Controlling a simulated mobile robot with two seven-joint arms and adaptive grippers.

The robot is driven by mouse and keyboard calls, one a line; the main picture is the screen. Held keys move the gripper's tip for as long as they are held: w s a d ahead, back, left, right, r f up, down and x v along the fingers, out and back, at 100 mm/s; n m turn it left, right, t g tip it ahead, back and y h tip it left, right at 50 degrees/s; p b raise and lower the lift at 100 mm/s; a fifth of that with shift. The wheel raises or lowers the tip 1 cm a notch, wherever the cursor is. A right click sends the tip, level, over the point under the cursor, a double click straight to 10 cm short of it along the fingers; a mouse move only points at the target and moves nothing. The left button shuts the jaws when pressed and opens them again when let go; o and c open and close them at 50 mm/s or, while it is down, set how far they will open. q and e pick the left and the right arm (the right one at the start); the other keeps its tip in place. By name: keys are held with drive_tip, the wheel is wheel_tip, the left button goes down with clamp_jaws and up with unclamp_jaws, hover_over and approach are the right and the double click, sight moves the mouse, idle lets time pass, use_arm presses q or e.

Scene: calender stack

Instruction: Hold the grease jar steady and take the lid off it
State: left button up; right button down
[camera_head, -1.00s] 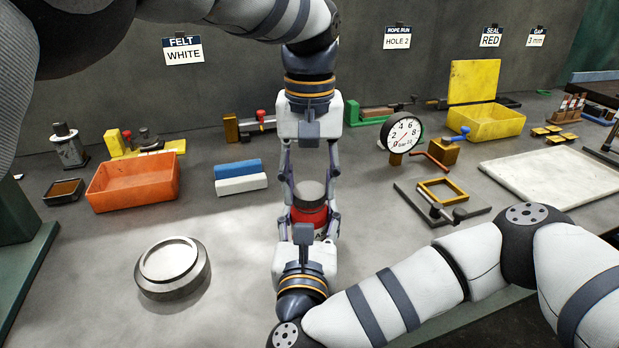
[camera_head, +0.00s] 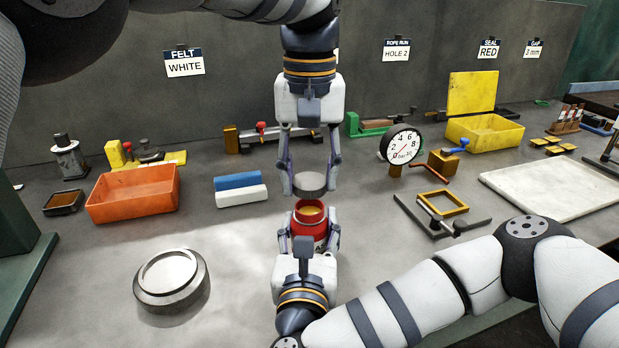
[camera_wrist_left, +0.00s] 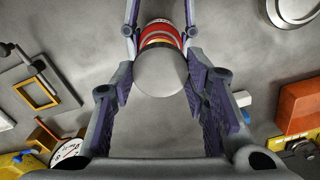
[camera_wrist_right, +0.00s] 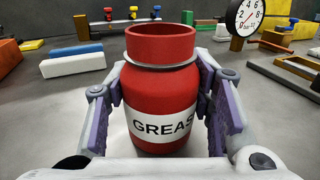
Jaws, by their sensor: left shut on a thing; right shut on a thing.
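The red grease jar (camera_head: 310,222) stands upright on the bench, its mouth open with yellowish grease inside. Its label reads GREAS in the right wrist view (camera_wrist_right: 160,100). My right gripper (camera_head: 308,240) is shut on the jar's body from the near side. The grey round lid (camera_head: 309,182) is apart from the jar, a little above its mouth. My left gripper (camera_head: 309,188) is shut on the lid from above. In the left wrist view the lid (camera_wrist_left: 161,74) sits between the fingers and hides part of the jar.
A round metal dish (camera_head: 171,277) stands at the front left. An orange bin (camera_head: 133,194) and white and blue blocks (camera_head: 241,195) are left of the jar. A dial gauge (camera_head: 402,145) and a small frame fixture (camera_head: 443,203) are to the right.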

use_arm(q)
wheel_tip(320, 180, up, 2)
drive_tip(key=shift+r, duration=0.1)
use_arm(e)
drive_tip(key=c, duration=0.7)
unclamp_jaws()
